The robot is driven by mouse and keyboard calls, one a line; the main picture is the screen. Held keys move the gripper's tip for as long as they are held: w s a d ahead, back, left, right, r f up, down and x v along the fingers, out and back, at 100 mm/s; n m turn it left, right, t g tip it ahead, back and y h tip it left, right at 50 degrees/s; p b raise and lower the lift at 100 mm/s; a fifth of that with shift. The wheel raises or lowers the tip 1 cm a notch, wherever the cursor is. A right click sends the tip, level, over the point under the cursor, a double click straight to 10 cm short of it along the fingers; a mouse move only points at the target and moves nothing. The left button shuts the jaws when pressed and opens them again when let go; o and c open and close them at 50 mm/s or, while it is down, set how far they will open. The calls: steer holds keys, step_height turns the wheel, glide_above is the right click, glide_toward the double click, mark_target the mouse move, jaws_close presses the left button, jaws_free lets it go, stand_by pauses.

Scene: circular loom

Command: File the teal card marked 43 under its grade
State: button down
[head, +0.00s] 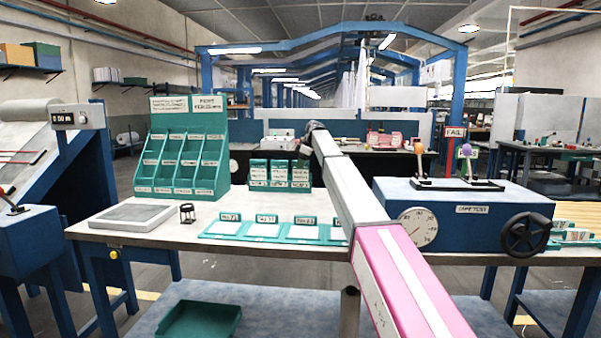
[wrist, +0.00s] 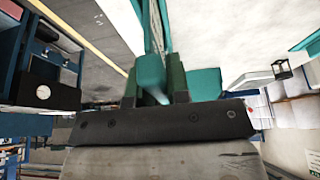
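In the wrist view my gripper (wrist: 154,90) has its dark fingers closed on both sides of a teal piece (wrist: 150,72). A thin teal panel seen nearly edge-on runs up from it, and I take this to be the teal card. No number can be read on it. In the head view my arm reaches over the bench, and the fingertips and card cannot be made out there. A teal rack (head: 182,150) with columns of labelled slots stands at the back left of the bench. Its small labels are not legible.
Small teal labelled holders (head: 257,174) stand mid-bench behind teal trays (head: 212,234) with white cards. A grey-white flat panel (head: 124,217) and a small lantern (head: 187,213) lie left. A blue machine box (head: 463,205) with dial, levers and handwheel fills the right.

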steer(key=shift+r, duration=0.65)
steer(key=shift+r, duration=3.2)
